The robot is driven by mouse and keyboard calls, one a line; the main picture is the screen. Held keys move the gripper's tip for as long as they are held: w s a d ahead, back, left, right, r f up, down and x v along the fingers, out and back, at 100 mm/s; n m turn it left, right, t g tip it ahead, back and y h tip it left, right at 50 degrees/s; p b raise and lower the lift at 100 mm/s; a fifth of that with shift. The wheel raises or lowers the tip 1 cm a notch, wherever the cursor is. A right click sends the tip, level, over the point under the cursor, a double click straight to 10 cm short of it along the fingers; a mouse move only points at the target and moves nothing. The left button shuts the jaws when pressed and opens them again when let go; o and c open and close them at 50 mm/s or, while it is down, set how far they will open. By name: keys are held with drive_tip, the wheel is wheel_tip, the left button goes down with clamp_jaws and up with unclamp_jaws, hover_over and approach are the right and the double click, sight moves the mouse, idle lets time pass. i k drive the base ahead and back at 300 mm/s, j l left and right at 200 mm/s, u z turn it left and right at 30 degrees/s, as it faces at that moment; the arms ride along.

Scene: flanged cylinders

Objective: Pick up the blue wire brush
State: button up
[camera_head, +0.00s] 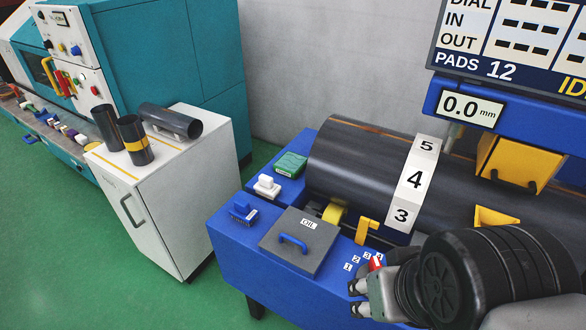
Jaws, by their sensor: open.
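The blue wire brush (242,211) lies on the blue bench near its left corner, left of the grey lidded box. It is small, with a blue top and darker bristles at its front side. My gripper (356,299) is at the lower right over the bench's front part, pointing left. Its two fingertips are apart with nothing between them. It is well to the right of and apart from the brush, with the grey box between them.
The grey box (301,243) with a blue handle stands beside the brush. A white-handled item (267,186) and a green block (290,165) lie behind it. A large dark cylinder (350,160) spans the back. A white cabinet (165,200) stands left, across a floor gap.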

sight(241, 211)
drive_tip(key=i+j+z, duration=0.2)
drive_tip(key=j, duration=0.2)
drive_tip(key=i+j+z, duration=0.25)
drive_tip(key=j, duration=0.15)
drive_tip(key=j+z, duration=0.2)
drive_tip(key=j, duration=0.25)
drive_tip(key=i+j+z, duration=0.2)
drive_tip(key=j, duration=0.3)
drive_tip(key=j+z, duration=0.2)
drive_tip(key=j, duration=0.25)
